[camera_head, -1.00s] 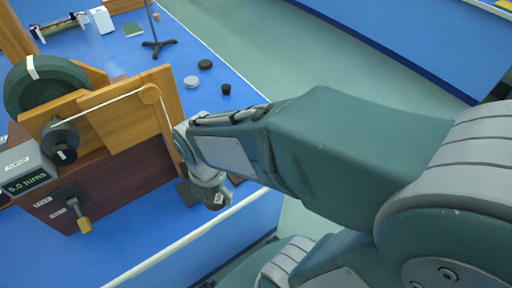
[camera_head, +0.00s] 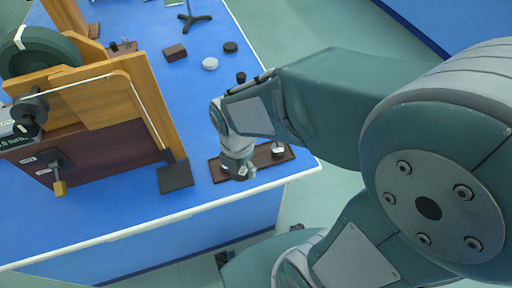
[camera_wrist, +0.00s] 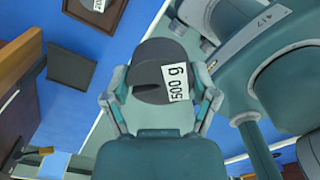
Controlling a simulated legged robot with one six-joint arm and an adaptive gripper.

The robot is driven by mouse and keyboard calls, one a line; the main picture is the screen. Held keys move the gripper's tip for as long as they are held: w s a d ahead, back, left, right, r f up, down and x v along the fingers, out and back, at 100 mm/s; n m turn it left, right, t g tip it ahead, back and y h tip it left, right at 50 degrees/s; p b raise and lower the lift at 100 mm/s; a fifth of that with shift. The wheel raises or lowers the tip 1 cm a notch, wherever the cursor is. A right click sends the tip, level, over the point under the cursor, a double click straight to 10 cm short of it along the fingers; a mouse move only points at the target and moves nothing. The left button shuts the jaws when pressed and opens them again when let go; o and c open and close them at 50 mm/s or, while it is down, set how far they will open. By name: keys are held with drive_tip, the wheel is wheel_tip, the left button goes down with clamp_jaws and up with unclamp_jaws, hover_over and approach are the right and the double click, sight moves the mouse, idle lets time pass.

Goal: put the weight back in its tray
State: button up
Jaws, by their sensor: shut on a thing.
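The weight (camera_wrist: 150,75) is a dark grey slotted disc with a white "500 g" label. In the wrist view my gripper (camera_wrist: 162,90) is shut on it, one finger at each side. In the head view my gripper (camera_head: 238,172) is over the left part of a long brown tray (camera_head: 263,159); the held weight is mostly hidden there by the wrist. A small pale-topped weight (camera_head: 278,151) sits at the tray's right end. I cannot tell whether the held weight touches the tray.
A wooden apparatus with a dark wheel (camera_head: 38,52) stands left of the tray, with a dark square pad (camera_head: 175,177) at its foot. A brown block (camera_head: 175,53) and discs (camera_head: 210,63) lie farther back. The blue bench's white front edge (camera_head: 130,232) is close.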

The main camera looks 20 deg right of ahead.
drive_tip(key=w+d+f, duration=0.3)
drive_tip(key=w+d, duration=0.1)
drive_tip(key=w, duration=0.2)
hover_over(254, 158)
drive_tip(key=f, duration=0.3)
drive_tip(key=s+f, duration=0.1)
drive_tip(key=shift+a+f, duration=0.2)
drive_tip(key=shift+a, duration=0.05)
drive_tip(key=shift+w+a+f, duration=0.2)
drive_tip(key=shift+w+f, duration=0.2)
drive_tip(key=shift+f, duration=0.05)
drive_tip(key=f, duration=0.3)
drive_tip(key=shift+w+d, duration=0.1)
drive_tip(key=shift+d, duration=0.15)
drive_tip(key=shift+d+f, duration=0.2)
drive_tip(key=o, duration=1.2)
drive_tip(key=shift+a+f, duration=0.1)
drive_tip(key=shift+a, duration=0.2)
